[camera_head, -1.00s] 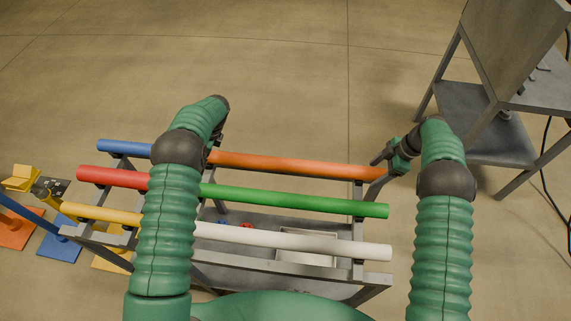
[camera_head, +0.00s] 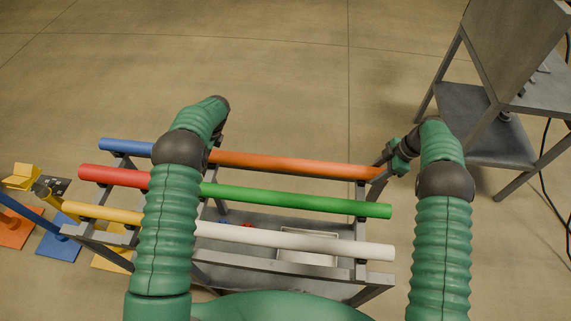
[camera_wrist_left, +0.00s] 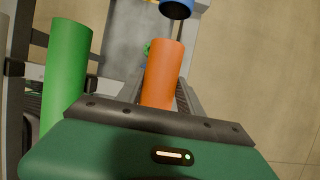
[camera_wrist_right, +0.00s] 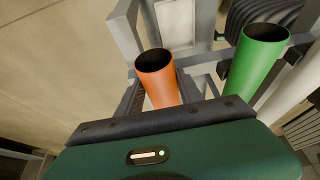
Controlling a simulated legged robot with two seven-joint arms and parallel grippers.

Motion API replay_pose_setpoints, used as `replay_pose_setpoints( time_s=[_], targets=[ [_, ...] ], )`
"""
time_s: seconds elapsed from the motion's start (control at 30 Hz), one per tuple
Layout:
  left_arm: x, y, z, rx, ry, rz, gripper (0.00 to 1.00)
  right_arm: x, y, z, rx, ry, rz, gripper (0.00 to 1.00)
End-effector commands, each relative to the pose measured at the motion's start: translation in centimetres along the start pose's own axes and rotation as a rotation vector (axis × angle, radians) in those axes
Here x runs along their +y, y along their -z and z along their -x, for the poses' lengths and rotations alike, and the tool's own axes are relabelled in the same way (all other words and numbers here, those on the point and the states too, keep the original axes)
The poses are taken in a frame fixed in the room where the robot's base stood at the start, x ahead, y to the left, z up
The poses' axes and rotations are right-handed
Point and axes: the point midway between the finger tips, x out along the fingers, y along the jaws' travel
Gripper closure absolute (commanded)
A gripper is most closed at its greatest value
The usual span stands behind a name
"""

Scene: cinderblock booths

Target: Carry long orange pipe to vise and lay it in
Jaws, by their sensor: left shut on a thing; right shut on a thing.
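The long orange pipe (camera_head: 290,165) lies across the far side of a grey rack, in line with a blue pipe. My left gripper (camera_head: 214,143), partly hidden behind its own arm, is shut on the orange pipe near its left end. My right gripper (camera_head: 382,168) is shut on its right end. The left wrist view shows one end of the orange pipe (camera_wrist_left: 164,75) between the fingers, and the right wrist view shows the other, hollow end (camera_wrist_right: 157,82). I cannot make out a vise for certain.
Green (camera_head: 300,200), white (camera_head: 320,244), red (camera_head: 110,177), yellow (camera_head: 100,213) and blue (camera_head: 125,148) pipes rest on the rack (camera_head: 372,285). A grey metal stand (camera_head: 485,125) is at the upper right. The floor beyond the rack is clear.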

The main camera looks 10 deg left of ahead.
Motion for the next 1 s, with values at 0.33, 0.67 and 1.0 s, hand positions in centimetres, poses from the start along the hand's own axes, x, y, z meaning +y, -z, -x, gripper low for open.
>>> replay_pose_setpoints(
  time_s=[0.33,0.67,1.0],
  targets=[
    [-0.2,-0.1,0.2,-0.001,0.005,0.001,1.00,0.1,0.2,0.3,0.002,-0.002,0.002,1.00],
    [0.0,-1.4,3.5,-0.001,0.005,0.001,1.00,0.0,1.5,3.5,0.004,-0.003,0.002,1.00],
    [0.0,-1.9,4.8,-0.001,0.003,0.000,1.00,0.0,2.1,4.8,0.004,-0.001,0.002,1.00]
  ],
)
